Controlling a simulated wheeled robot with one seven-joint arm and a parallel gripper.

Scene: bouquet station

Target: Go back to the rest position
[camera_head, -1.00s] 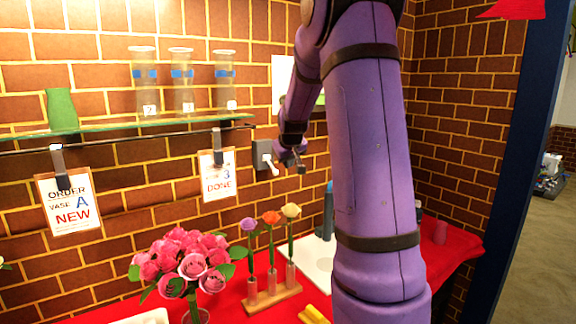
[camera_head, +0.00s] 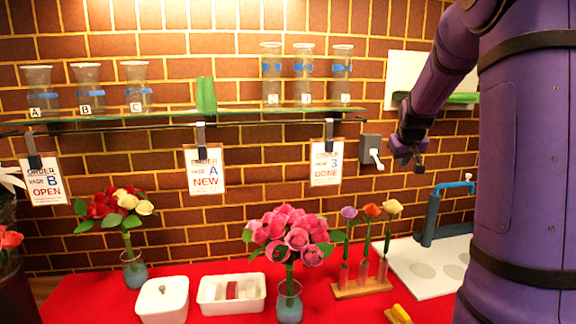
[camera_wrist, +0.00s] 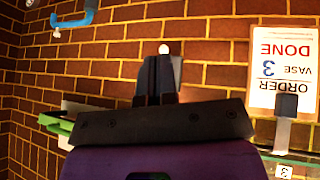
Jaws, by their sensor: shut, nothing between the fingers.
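My gripper (camera_head: 408,158) hangs in front of the brick wall, to the right of a grey wall box with a white lever (camera_head: 373,158). It is shut and empty. My purple arm covers the right side of the head view and hides part of the counter and wall there.
A glass shelf (camera_head: 170,119) holds several vases and a green cup (camera_head: 206,95). Order cards hang below, including the DONE card (camera_head: 326,163). The red counter (camera_head: 340,312) holds a pink bouquet (camera_head: 290,235), a flower rack (camera_head: 362,289), white containers and a white board (camera_head: 440,268).

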